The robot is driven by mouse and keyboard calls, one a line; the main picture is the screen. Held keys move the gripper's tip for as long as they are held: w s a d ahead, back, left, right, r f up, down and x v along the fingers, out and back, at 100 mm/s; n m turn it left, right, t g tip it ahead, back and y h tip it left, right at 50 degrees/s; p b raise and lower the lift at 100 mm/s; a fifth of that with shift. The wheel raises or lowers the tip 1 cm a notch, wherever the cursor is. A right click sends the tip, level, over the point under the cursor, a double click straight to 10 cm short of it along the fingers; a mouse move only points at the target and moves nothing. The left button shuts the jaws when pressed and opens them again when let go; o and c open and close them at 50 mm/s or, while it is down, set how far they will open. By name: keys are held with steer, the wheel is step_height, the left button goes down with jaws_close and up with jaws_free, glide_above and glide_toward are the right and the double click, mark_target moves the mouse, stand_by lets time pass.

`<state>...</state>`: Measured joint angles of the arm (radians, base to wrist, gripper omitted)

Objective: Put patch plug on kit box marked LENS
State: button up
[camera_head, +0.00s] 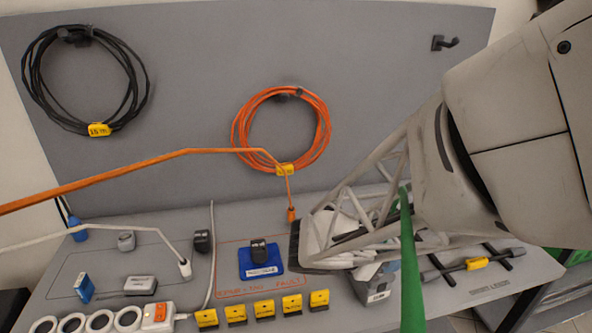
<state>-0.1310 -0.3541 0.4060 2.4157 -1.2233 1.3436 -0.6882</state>
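My gripper (322,242) reaches in from the right, over the bench. It is a pale lattice end with a dark pad at its left tip; its fingers overlap, so I cannot tell whether it is open. A grey and blue box (378,291) with a white label stands partly hidden below it. A small blue box (84,288) and a silver-grey box (140,286) are at the left. I cannot read LENS on any box. Candidate plugs are an orange one (291,215), a white one (185,268) and a black one (259,249) on a blue pad; I cannot tell which is the patch plug.
An orange cable (120,172) crosses the left foreground. A green strip (410,262) stands before the bench. Several yellow tags (264,309) and a white socket strip (160,318) line the front. A black coil (133,55) and orange coil (324,130) hang behind.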

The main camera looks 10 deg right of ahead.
steer(key=w, duration=0.2)
steer(key=w+d, duration=0.1)
steer(key=w, duration=0.2)
steer(key=w+d, duration=0.1)
steer(key=w, duration=0.1)
steer(key=shift+w+d+f, duration=0.15)
steer(key=shift+w+f, duration=0.15)
steer(key=shift+f, duration=0.1)
steer(key=shift+f, duration=0.1)
steer(key=shift+f, duration=1.65)
steer(key=shift+f, duration=0.15)
steer(key=o, duration=0.9)
steer(key=shift+r, duration=0.2)
steer(key=shift+v, duration=6.05)
